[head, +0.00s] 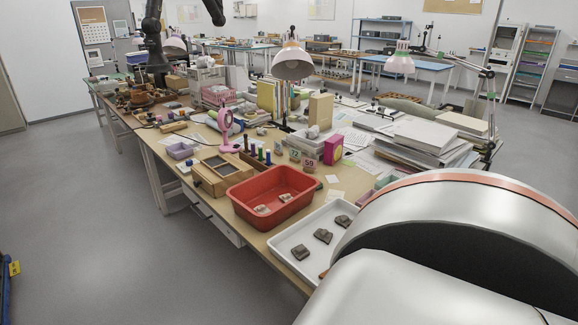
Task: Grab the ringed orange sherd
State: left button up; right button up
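A white tray (284,256) lies at the front of the long table, with dark grey-brown sherds (323,236) in it. A small orange-brown piece (323,273) shows at the tray's near side, mostly hidden behind my arm; I cannot tell whether it is a sherd or has a ring on it. A red bin (240,211) left of the tray holds pale sherds (262,209). No ringed orange sherd is clearly visible. Neither of my grippers is in view. My large pale arm links fill the lower right and cover part of the tray.
A wooden box (211,181) stands left of the red bin. Number cards (309,164), a pink box (333,149), paper stacks (424,139) and a desk lamp (293,64) stand behind. The table is crowded. Open grey floor (130,255) lies to the left.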

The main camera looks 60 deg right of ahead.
aim_at(285, 197)
jog(key=i+z, duration=0.6)
jog(key=z, duration=0.2)
jog(key=i+j+z, duration=0.25)
jog(key=z, duration=0.15)
jog(key=i+j+z, duration=0.15)
jog(key=z, duration=0.3)
jog(key=i+j+z, duration=0.15)
jog(key=z, duration=0.3)
jog(key=i+j+z, duration=0.15)
jog(key=j+z, duration=0.15)
jog(key=z, duration=0.2)
jog(key=j+z, duration=0.25)
jog(key=z, duration=0.2)
jog(key=j+z, duration=0.3)
jog(key=z, duration=0.15)
jog(key=i, duration=0.05)
